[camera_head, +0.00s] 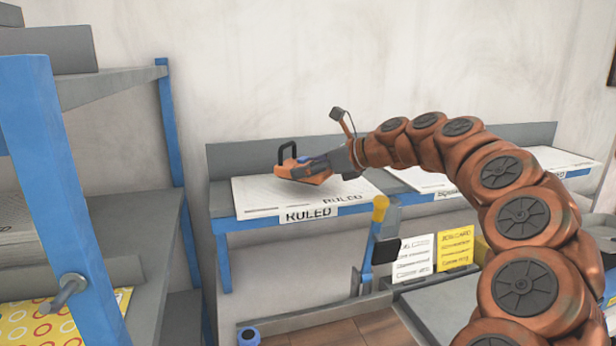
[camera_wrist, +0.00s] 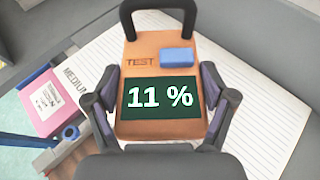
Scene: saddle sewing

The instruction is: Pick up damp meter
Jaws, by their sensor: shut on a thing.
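The damp meter (camera_head: 305,174) is an orange block with a black loop handle. In the wrist view, the damp meter (camera_wrist: 160,92) carries the word TEST, a blue button and a dark display reading 11 %. My gripper (camera_head: 327,163) reaches it from the right in the head view. In the wrist view, my gripper's fingers (camera_wrist: 161,92) press on both sides of the meter, shut on it. The meter is over the white ruled stack; I cannot tell whether it touches the paper.
The ruled stack (camera_head: 262,197) lies on a blue-framed wall shelf (camera_head: 224,213). A blue-posted rack (camera_head: 50,170) stands at the left. White and yellow cards (camera_head: 455,250) stand below the shelf. A pink box (camera_wrist: 52,101) shows at the left in the wrist view.

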